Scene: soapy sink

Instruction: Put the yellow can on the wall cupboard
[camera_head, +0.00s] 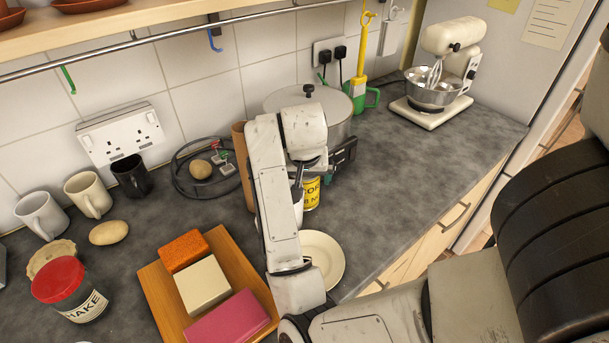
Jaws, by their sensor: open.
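The yellow can (312,194) stands on the grey worktop, partly hidden behind my arm, with black lettering on its label. My gripper (322,174) is open at the can's upper part. My wrist and forearm cover much of it, so I cannot tell whether the fingers touch the can. A pale wooden ledge (150,27) at the top left, above the hanging rail, may be the wall cupboard.
A steel pot (345,112) stands behind my gripper. A white plate (322,258) lies near the front edge. A wooden board (158,292) holds coloured blocks. Terracotta dishes (85,4) sit on the ledge. The worktop at right, before the mixer (437,75), is clear.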

